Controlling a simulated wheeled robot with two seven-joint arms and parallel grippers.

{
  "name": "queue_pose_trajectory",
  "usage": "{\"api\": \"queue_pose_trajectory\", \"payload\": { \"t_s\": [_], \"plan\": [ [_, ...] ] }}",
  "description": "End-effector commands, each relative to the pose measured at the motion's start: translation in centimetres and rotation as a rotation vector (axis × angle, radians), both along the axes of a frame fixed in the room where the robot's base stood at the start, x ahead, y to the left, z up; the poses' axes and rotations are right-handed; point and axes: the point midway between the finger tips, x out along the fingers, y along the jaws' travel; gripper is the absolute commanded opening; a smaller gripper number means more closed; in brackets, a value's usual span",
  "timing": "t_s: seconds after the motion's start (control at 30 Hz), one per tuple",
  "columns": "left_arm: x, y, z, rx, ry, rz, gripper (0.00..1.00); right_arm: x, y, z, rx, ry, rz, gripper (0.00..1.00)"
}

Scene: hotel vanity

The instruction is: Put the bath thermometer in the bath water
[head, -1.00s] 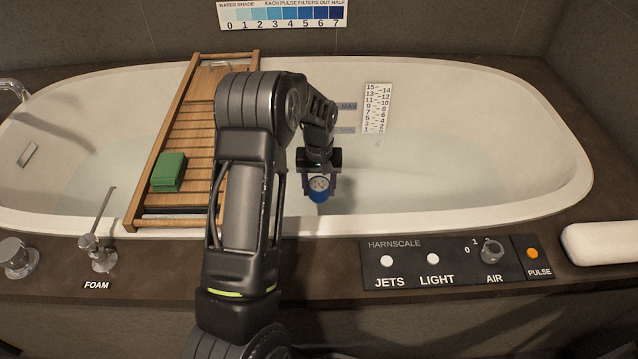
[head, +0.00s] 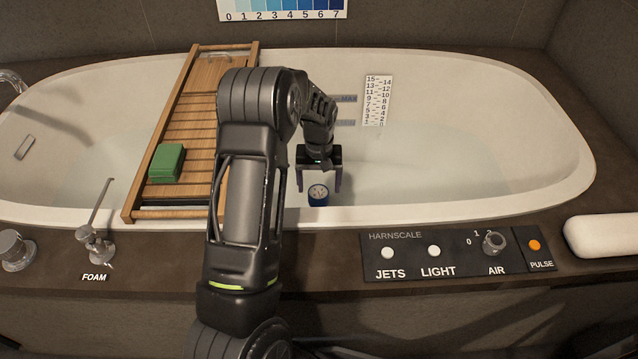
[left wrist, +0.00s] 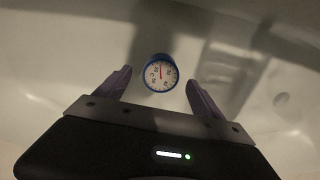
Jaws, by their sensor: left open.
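The bath thermometer (head: 318,195) is a small blue cylinder with a round white dial. In the head view it is in the tub's near part, just below my left gripper (head: 320,190). In the left wrist view the thermometer (left wrist: 160,73) shows its dial face up, between and beyond the spread fingers (left wrist: 158,88). The left gripper is open, with clear gaps between its fingers and the thermometer. The bath water (head: 430,165) is clear and pale inside the white tub (head: 480,212). My right gripper is not in view.
A wooden bath tray (head: 190,120) spans the tub on the left, with a green block (head: 167,163) on it. The control panel (head: 455,255) and a foam lever (head: 98,225) sit on the near ledge. A white roll (head: 605,236) lies at right. The tub's right half is clear.

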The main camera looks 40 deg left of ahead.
Motion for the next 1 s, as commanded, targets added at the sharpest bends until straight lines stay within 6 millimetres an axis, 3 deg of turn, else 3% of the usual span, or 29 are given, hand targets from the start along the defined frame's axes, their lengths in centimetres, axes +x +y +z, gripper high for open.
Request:
{"api": "queue_pose_trajectory", "payload": {
  "t_s": [0.27, 0.73, 1.0],
  "plan": [
    [0.0, 0.0, 0.6, 0.0, 0.0, 0.0, 0.78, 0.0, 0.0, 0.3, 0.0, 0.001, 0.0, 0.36],
    [0.0, 0.0, 7.3, 0.001, -0.001, 0.0, 0.78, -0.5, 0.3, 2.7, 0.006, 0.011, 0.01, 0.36],
    [0.0, 0.0, 7.8, 0.001, 0.001, 0.0, 0.78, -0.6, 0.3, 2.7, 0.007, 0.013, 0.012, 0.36]
  ]
}}
